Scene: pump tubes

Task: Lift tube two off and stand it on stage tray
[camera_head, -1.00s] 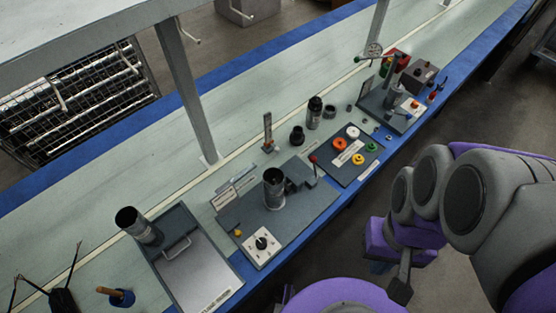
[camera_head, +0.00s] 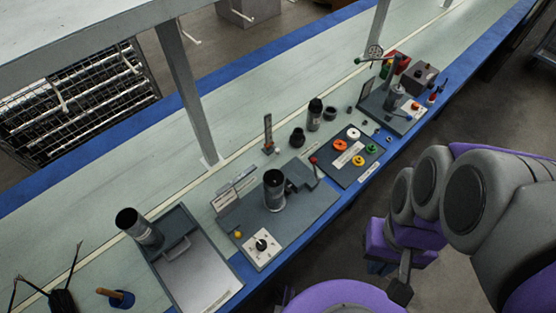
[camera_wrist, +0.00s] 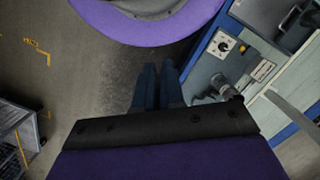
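One dark metal tube (camera_head: 274,190) stands upright in the grey clamp fixture (camera_head: 305,212) on the bench. A second dark tube (camera_head: 140,228) stands at the back left corner of the grey tray (camera_head: 202,275), whose metal floor is bare. I cannot read which tube is number two. In the wrist view, my gripper (camera_wrist: 159,68) points over the floor beside the bench, with two dark fingers close together and nothing visible between them. Whether they are shut is unclear. The fixture with its tube also shows in part in the wrist view, right of the fingers.
A red-knobbed lever (camera_head: 313,160) and a white dial panel (camera_head: 262,250) sit on the fixture. A board with coloured rings (camera_head: 355,155) lies to its right. A wooden-handled tool (camera_head: 115,296) stands front left.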

